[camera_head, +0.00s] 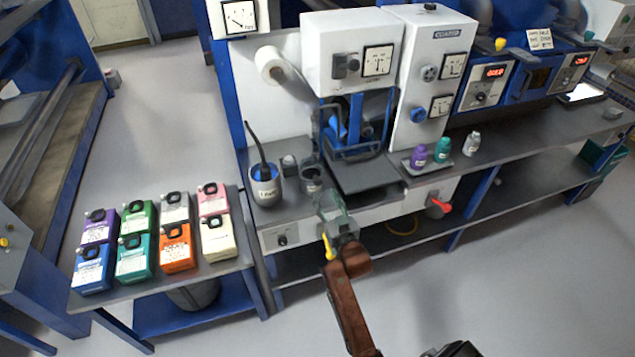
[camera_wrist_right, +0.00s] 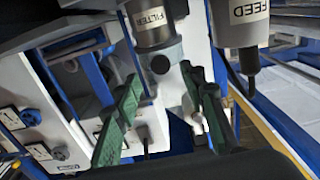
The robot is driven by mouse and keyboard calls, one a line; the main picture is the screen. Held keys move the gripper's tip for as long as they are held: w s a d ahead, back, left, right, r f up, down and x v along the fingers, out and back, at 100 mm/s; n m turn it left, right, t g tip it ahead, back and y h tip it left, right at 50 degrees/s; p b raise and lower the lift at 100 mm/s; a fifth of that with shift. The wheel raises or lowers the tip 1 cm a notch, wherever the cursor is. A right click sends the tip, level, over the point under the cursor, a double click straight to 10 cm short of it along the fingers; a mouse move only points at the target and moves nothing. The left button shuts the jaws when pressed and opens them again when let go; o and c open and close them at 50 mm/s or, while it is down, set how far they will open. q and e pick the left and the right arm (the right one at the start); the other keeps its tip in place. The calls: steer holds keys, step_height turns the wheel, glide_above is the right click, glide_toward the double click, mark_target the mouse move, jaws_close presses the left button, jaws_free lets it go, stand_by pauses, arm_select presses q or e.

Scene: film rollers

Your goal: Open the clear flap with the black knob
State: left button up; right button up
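A see-through, dark-edged flap or guard (camera_head: 359,152) stands at the front of the white machine's blue bay. Its black knob is too small to pick out surely in the head view. My right gripper (camera_head: 338,217) is in front of and below the bay, near the bench's front edge, apart from the flap. In the right wrist view its green fingers (camera_wrist_right: 165,108) are spread wide with nothing gripped between them. A dark round end (camera_wrist_right: 160,63) shows beyond them, under the FILTER cup (camera_wrist_right: 153,20). My left gripper is not in view.
A side table (camera_head: 190,278) holds several coloured containers. The flat grey plate (camera_head: 366,177) before the bay is bare.

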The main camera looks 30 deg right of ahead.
mark_target(319, 183)
steer(key=x, duration=0.5)
steer(key=b+x, duration=0.1)
steer(key=x, duration=0.2)
steer(key=shift+r, duration=0.3)
jaws_close()
stand_by(0.3)
